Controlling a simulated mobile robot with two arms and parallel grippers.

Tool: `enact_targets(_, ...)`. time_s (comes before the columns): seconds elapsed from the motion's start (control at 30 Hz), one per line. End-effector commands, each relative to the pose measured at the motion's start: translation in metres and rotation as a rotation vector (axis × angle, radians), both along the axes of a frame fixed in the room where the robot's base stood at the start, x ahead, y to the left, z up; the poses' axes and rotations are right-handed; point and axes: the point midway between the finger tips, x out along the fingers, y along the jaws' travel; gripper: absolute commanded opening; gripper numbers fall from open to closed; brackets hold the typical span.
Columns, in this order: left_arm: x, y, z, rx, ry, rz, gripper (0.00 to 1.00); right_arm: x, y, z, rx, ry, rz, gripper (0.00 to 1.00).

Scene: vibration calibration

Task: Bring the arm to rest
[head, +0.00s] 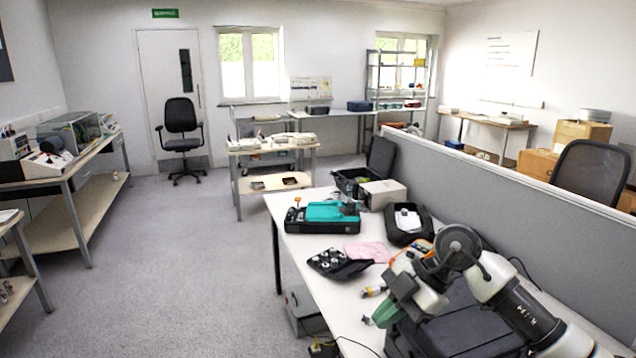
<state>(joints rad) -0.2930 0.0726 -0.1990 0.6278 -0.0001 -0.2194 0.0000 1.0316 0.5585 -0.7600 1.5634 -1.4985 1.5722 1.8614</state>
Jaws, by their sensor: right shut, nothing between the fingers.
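My right arm (527,312) comes in from the lower right and bends at a dark round joint. Its right gripper (384,315) points down and left above the near part of the white workbench (318,262). The gripper is shut with nothing held; its greenish end is small in the picture. Whether it touches anything below is hard to tell. A black padded case (462,335) lies under the arm, partly hidden by it. My left gripper is not in view.
On the bench stand a teal-topped instrument (331,213), a black tray of round parts (338,264), a pink cloth (368,251), a white box (382,194) and an open black case (409,222). A grey partition (500,200) runs along the right.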

Motion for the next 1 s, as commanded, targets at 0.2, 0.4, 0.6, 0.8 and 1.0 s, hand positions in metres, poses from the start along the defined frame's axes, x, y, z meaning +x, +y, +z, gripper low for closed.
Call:
enact_targets(0.2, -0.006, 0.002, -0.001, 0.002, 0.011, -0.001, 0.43, -0.021, 0.056, 0.002, 0.376, -0.094, 0.065, 0.00)
enact_targets(0.4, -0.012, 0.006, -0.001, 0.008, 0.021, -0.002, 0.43, -0.041, 0.094, 0.032, 0.899, -0.237, -0.060, 0.00)
enact_targets(0.6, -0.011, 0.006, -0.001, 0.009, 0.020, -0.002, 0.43, -0.036, 0.068, 0.051, 1.292, -0.369, -0.521, 0.00)
enact_targets(0.8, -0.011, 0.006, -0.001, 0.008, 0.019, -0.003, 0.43, -0.029, 0.000, 0.007, 1.294, -0.389, -1.170, 0.00)
enact_targets(1.0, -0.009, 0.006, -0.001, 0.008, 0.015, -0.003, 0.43, -0.070, -0.063, -0.093, 0.888, -0.228, -1.737, 0.00)
